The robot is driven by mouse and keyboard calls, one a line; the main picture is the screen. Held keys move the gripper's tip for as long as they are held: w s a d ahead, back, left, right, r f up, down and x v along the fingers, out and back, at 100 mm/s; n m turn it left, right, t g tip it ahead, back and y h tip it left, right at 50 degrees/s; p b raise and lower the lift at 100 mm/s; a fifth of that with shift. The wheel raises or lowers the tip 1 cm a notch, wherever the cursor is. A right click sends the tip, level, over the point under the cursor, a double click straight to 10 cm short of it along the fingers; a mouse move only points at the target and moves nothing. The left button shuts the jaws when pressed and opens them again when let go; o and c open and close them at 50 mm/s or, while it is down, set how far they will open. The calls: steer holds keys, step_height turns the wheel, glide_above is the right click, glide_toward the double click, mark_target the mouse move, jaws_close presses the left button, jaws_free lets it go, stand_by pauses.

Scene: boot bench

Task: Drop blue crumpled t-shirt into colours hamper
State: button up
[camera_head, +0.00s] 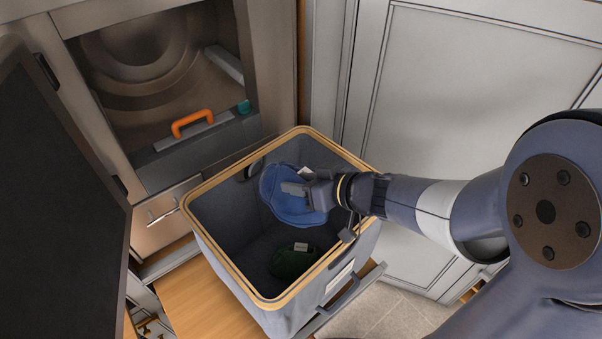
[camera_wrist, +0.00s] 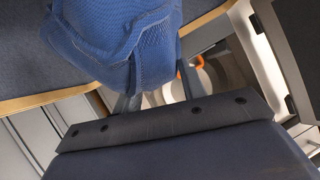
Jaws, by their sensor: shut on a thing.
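The blue crumpled t-shirt (camera_head: 288,196) hangs from my gripper (camera_head: 308,190) inside the mouth of the hamper. My gripper is shut on the t-shirt, and its fingertips are partly hidden by the cloth. In the wrist view the blue t-shirt (camera_wrist: 135,45) fills the top middle. The hamper (camera_head: 225,255) is a grey-blue bin with a tan rim and a label on its front wall; the label's writing is too small to read. A dark green cloth (camera_head: 293,262) with a white tag lies at the bottom of the hamper, below the t-shirt and apart from it.
The hamper stands on a wooden surface (camera_head: 190,295). Behind it is an open compartment with a round drum-like recess and an orange handle (camera_head: 192,122). A dark panel (camera_head: 60,200) stands at the left. A grey panelled door (camera_head: 450,110) is at the right.

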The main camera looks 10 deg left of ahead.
steer(key=shift+f, duration=0.2)
steer(key=o, duration=1.2)
steer(key=shift+c, duration=0.2)
steer(key=v, duration=1)
steer(key=shift+s+d+r, duration=0.15)
steer(key=shift+d+r, duration=0.05)
steer(key=shift+d, duration=0.1)
steer(key=shift+a, duration=0.1)
